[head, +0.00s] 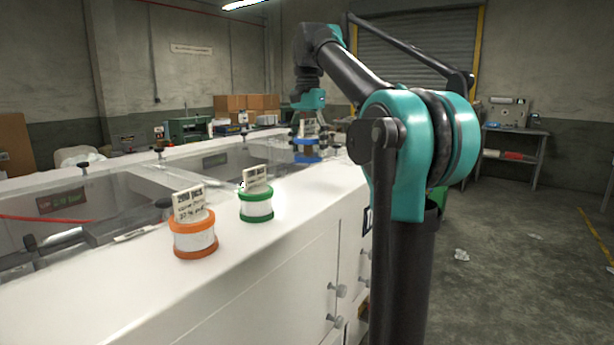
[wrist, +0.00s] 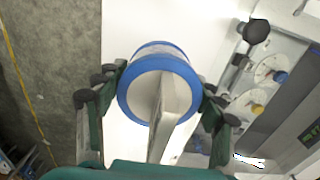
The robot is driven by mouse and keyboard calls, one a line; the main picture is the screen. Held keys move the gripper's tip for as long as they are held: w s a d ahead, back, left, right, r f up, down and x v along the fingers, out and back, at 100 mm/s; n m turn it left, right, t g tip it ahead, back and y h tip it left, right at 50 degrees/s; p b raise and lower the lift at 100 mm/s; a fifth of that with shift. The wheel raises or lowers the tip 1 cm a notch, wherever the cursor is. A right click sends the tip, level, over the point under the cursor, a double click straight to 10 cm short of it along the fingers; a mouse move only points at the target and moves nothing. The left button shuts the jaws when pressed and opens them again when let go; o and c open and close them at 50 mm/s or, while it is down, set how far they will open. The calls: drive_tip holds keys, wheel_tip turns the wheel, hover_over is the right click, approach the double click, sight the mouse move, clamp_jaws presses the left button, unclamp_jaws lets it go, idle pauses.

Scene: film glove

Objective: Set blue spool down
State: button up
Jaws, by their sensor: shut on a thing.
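The blue spool (head: 306,158) is at the far part of the white counter in the head view, partly hidden by my gripper (head: 308,133). In the wrist view the blue-rimmed spool (wrist: 130,97) sits between both fingers of my gripper (wrist: 158,100), with a pale card standing out of its top towards the camera. The fingers are shut on its sides. White counter surface shows behind it. I cannot tell whether its base touches the counter or hangs just above it.
An orange spool (head: 194,240) and a green spool (head: 256,208), each with a card, stand on the white counter (head: 290,218) nearer the head camera. Sunken tanks (head: 120,195) lie to the left. The counter's right edge drops to the floor (head: 500,270).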

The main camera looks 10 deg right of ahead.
sight(308, 137)
wheel_tip(308, 137, down, 8)
drive_tip(key=shift+f, duration=0.1)
idle(0.4)
drive_tip(key=shift+f, duration=0.1)
drive_tip(key=o, duration=1.4)
wheel_tip(308, 137, up, 12)
drive_tip(key=shift+r, duration=0.1)
